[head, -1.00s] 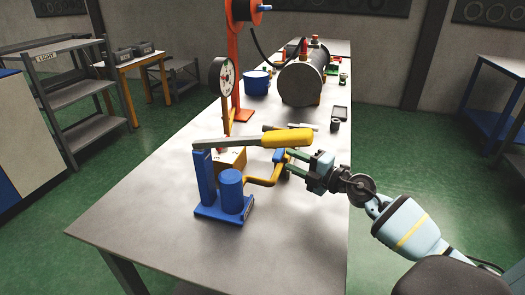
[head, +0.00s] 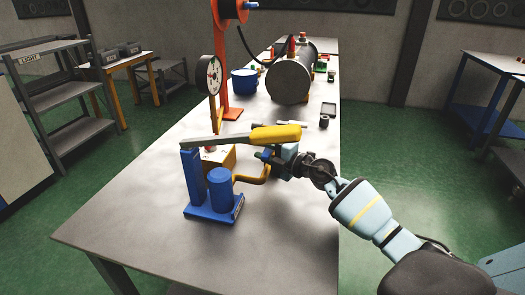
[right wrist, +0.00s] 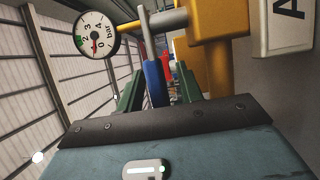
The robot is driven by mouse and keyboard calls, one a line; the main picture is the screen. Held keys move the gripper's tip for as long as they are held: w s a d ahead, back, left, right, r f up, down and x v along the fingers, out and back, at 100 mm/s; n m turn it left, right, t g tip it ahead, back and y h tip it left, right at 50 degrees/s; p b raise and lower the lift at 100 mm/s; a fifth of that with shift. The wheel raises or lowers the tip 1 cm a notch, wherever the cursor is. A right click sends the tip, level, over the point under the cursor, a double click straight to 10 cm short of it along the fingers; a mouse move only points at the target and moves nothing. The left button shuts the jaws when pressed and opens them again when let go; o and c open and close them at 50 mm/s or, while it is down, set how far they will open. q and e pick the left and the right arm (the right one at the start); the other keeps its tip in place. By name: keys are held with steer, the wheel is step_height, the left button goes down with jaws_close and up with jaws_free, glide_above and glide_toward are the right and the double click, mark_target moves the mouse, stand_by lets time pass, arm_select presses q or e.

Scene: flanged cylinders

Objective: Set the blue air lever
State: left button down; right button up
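The blue air lever (right wrist: 153,82) stands upright in the right wrist view, between the two green fingers of my right gripper (right wrist: 158,92). Gaps show on both sides of it, so the fingers are open and not closed on it. In the head view my right gripper (head: 270,162) is at the end of the bent yellow pipe (head: 252,178), just below the yellow handle. There its fingertips and the lever are partly hidden. My left gripper is in neither view.
A blue hand pump (head: 220,190) with a long yellow-handled bar (head: 275,133) stands on the table (head: 150,215). A grey tank (head: 288,82) stands farther back.

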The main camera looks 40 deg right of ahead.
steer(key=shift+w, duration=0.1)
jaws_close()
stand_by(0.6)
